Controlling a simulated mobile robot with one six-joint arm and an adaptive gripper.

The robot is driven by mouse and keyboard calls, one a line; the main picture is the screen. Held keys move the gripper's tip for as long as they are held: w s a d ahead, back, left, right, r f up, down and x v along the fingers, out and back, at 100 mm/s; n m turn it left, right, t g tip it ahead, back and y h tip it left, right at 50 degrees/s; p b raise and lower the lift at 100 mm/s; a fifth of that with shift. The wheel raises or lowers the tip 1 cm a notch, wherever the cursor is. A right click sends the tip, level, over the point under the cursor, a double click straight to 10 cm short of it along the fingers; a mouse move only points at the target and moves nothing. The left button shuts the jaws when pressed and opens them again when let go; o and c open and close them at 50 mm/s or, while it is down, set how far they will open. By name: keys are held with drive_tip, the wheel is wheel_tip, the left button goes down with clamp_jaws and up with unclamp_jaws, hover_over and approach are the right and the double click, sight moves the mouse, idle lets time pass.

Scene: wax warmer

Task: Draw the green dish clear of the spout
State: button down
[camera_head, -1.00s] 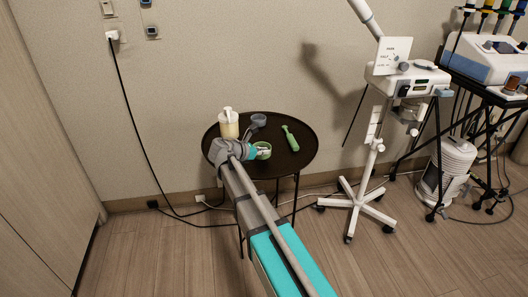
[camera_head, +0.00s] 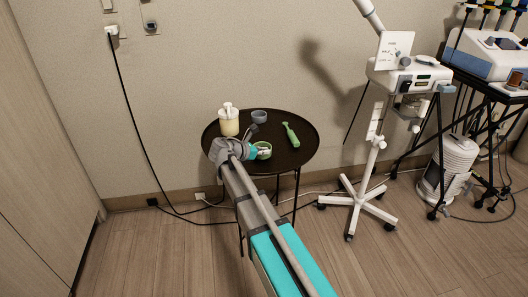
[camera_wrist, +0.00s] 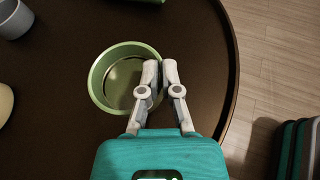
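The green dish (camera_head: 267,145) is a small round bowl on the dark round table, near its front middle. In the wrist view the green dish (camera_wrist: 97,88) lies flat and looks empty. My gripper (camera_wrist: 160,68) has one finger inside the dish and one outside its right wall, close together with the rim between them. In the head view my gripper (camera_head: 261,151) is small at the dish. The cream pump bottle (camera_head: 229,127), with a white pump top, stands left of and behind the dish, apart from it. In the wrist view only the bottle's edge (camera_wrist: 4,103) shows, so its spout is hidden there.
The dark table (camera_head: 300,157) has free room right of the dish. A grey cup (camera_head: 259,116) stands behind, and a green handled tool (camera_head: 291,134) lies at the right. A white wheeled stand (camera_head: 360,198) is right of the table. A cable (camera_head: 135,130) hangs on the wall.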

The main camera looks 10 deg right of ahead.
drive_tip(key=shift+f+b, duration=0.5)
drive_tip(key=c, duration=0.7)
unclamp_jaws()
drive_tip(key=shift+r, duration=0.15)
drive_tip(key=s+d+r+p, duration=0.3)
drive_tip(key=r+p, duration=0.6)
drive_tip(key=s+d+r+m+g+p, duration=0.1)
drive_tip(key=d+r+p, duration=0.3)
drive_tip(key=r+p, duration=0.5)
drive_tip(key=s+d+r+g+p, duration=0.1)
drive_tip(key=s+d+r+p, duration=0.2)
drive_tip(key=r+p, duration=0.6)
drive_tip(key=shift+s+d+r+m+h, duration=0.1)
drive_tip(key=shift+s+m+h, duration=0.1)
drive_tip(key=shift+s, duration=0.25)
drive_tip(key=shift+s+d+m+h, duration=0.1)
drive_tip(key=shift+s+h, duration=0.1)
drive_tip(key=shift+s, duration=0.2)
